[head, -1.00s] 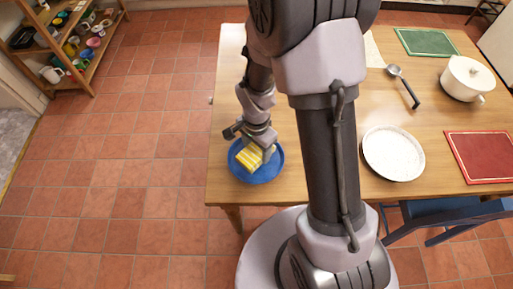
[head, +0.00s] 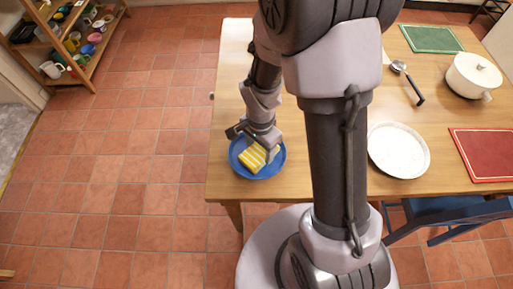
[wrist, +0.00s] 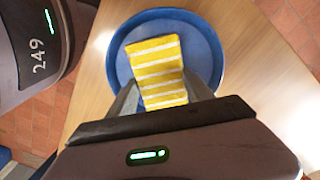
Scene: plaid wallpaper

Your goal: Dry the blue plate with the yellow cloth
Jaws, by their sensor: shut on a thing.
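The blue plate (head: 272,170) lies on the wooden table near its front left corner. The folded yellow cloth (head: 252,158) with white stripes is over the plate in the head view. My gripper (head: 258,143) is above the plate and shut on the cloth. In the wrist view the cloth (wrist: 160,72) sits between the two fingers (wrist: 163,98), inside the rim of the blue plate (wrist: 207,50). Whether the cloth's underside touches the plate is hidden.
A white round dish (head: 398,150) and a red board (head: 487,154) lie to the right on the table (head: 330,190). A white pot (head: 472,76), a ladle (head: 408,82) and a green board (head: 431,38) are farther back. A blue chair (head: 450,214) stands at the front.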

